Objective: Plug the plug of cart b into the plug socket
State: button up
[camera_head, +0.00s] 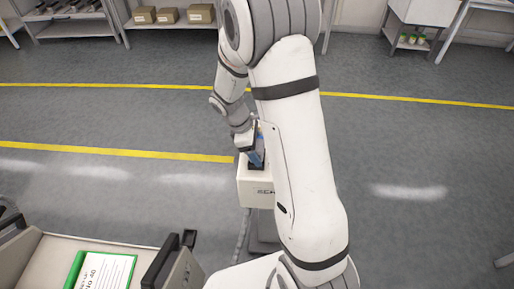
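My gripper (250,147) is at the top of a white box (256,192) on a stand, at the picture's middle. A small blue part (257,157) shows at the gripper's tip, over a dark patch on the box top. It looks like a plug at a socket, but it is too small to tell whether it is seated or whether the fingers are closed on it. A cart (62,262) stands at the bottom left; its letter is not readable.
A green-framed sheet (103,272) lies on the cart. A shelf with cardboard boxes (169,15) and a white cabinet (426,12) stand at the back. The grey floor with yellow lines is clear at right.

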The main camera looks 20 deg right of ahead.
jog(key=shift+o, duration=1.4)
jog(key=shift+r, duration=0.1)
jog(key=v, duration=0.7)
jog(key=shift+a+r, duration=0.15)
jog(key=shift+r, duration=0.15)
jog(key=s+r+m+t+y, duration=0.2)
jog(key=s+r+m, duration=0.3)
jog(key=s, duration=0.4)
jog(key=s+r+m+t+y, duration=0.2)
jog(key=s+r+m, duration=0.4)
jog(key=s+m, duration=0.2)
jog(key=shift+s+r+m, duration=0.3)
jog(key=shift+s+r, duration=0.05)
jog(key=shift+s, duration=0.35)
